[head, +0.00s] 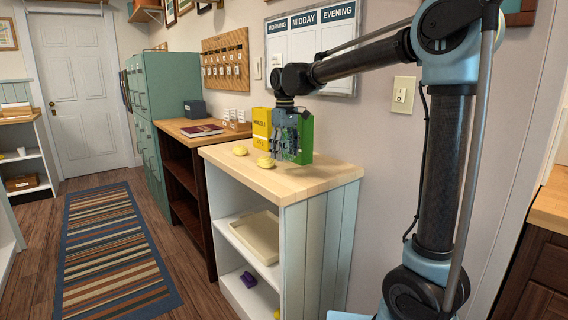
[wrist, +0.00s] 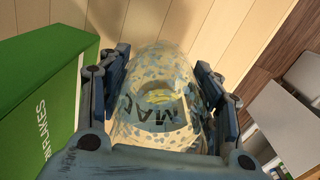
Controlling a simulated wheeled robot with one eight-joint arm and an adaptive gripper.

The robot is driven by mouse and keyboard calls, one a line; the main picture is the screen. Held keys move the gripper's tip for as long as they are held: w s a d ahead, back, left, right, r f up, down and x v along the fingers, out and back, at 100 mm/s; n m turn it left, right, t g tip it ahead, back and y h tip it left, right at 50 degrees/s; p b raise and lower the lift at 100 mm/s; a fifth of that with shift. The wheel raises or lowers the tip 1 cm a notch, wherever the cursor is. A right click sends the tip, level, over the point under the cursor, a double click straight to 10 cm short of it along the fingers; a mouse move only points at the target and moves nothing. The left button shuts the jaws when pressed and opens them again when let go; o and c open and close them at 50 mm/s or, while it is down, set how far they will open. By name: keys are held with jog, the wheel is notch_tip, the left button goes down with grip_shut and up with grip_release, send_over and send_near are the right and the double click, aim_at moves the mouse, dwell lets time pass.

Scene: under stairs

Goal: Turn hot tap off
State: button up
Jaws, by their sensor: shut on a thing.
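No tap shows in either view. My gripper (head: 287,128) is low over the wooden top of the white shelf unit, close to the wall. In the wrist view my gripper (wrist: 158,72) has a finger on each side of a clear, rounded, speckled package (wrist: 162,100) marked "MAC", and is shut on it. Something yellowish shows inside the package. In the head view the package is mostly hidden by the gripper and cannot be made out clearly.
A green box (wrist: 40,95) lettered "NFLAKES" stands close beside my gripper; it also shows in the head view (head: 307,141). The wooden top's (head: 325,176) front right is clear.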

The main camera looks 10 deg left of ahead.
jog(key=shift+f, duration=2.05)
jog(key=o, duration=1.9)
jog(key=shift+f, duration=0.1)
